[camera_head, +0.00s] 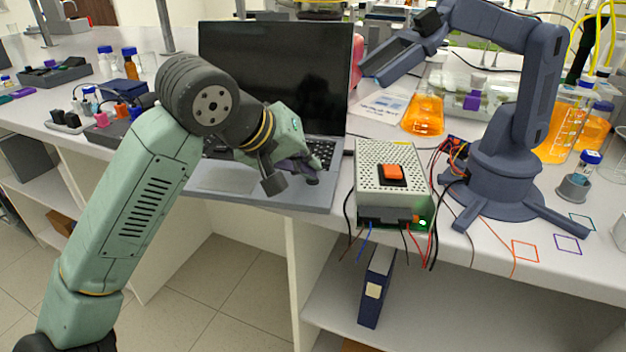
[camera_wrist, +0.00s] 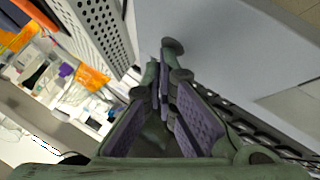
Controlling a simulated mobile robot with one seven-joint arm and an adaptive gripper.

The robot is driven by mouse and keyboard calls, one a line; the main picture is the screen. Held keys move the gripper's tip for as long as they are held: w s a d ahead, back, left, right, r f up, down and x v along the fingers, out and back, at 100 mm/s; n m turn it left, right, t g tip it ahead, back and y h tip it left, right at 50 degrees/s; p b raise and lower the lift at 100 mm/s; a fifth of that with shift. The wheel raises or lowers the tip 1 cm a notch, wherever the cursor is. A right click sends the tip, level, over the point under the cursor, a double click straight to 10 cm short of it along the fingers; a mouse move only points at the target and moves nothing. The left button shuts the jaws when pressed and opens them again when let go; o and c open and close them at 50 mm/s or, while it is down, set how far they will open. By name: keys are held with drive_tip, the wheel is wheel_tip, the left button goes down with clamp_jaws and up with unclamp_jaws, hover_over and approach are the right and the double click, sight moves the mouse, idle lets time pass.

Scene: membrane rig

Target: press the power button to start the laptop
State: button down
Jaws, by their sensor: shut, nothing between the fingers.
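The laptop stands open on the bench with a dark, blank screen (camera_head: 275,72). Its grey base (camera_head: 225,180) carries a black keyboard (camera_head: 322,152); the base also shows in the wrist view (camera_wrist: 215,45). My gripper (camera_head: 292,179) is shut and empty, low over the right part of the laptop base. In the wrist view its fingertips (camera_wrist: 166,66) lie together above the grey surface, with a strip of keys to their right. I cannot tell whether they touch it. I cannot make out the power button; my gripper and forearm hide part of the keyboard.
A perforated power supply (camera_head: 370,157) with an orange rocker switch (camera_head: 391,172) and a green light stands close right of the laptop. A blue-grey robot arm (camera_head: 500,160) stands farther right, with loose wires between. Bottles and small devices crowd the bench at left.

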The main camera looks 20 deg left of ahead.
idle(0.3)
drive_tip(key=shift+r, duration=0.8)
drive_tip(key=shift+r, duration=0.1)
drive_tip(key=shift+r+p, duration=1.75)
drive_tip(key=shift+r, duration=1.1)
